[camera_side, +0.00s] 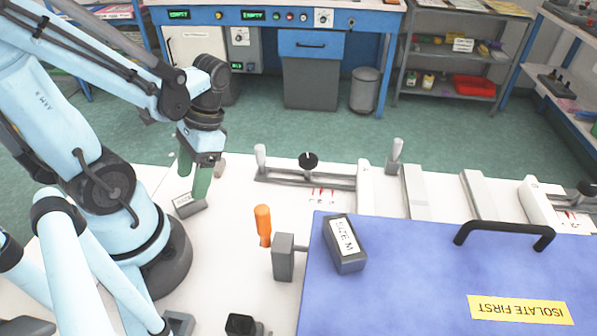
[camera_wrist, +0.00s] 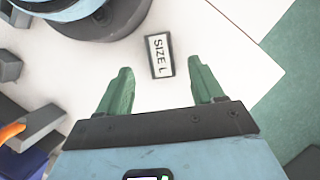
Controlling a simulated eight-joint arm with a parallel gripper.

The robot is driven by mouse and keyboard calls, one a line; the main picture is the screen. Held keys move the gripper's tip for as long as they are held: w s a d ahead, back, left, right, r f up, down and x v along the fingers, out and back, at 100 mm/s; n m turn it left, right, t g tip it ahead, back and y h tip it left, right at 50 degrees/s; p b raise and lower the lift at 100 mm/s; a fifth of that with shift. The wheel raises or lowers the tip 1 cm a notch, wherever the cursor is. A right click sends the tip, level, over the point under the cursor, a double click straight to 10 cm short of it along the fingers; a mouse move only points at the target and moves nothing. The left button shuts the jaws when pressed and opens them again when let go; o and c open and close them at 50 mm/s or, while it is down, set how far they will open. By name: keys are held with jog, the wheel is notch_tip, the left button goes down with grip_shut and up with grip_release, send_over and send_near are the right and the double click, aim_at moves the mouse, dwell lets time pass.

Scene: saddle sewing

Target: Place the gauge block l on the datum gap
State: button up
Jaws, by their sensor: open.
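The gauge block l (camera_wrist: 160,56), a small dark block with a white "SIZE L" label, lies on the white table. It also shows in the side view (camera_side: 187,206) near my arm's base. My gripper (camera_side: 193,198) is open, pointing down over the block, with its green fingers close to it. In the wrist view the fingers (camera_wrist: 161,65) stand on either side of the block, apart from it. The datum gap is not clearly marked; a fixture (camera_side: 305,178) with a black knob and red marks and pale grey bars (camera_side: 478,194) stand along the far table edge.
A dark "SIZE M" block (camera_side: 345,245) lies on a blue panel (camera_side: 400,285) with a black handle (camera_side: 503,233) and a yellow "ISOLATE FIRST" label. White table between my gripper and the fixture is clear.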

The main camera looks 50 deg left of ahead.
aim_at(189, 193)
jog(key=shift+x, duration=2.25)
grip_shut()
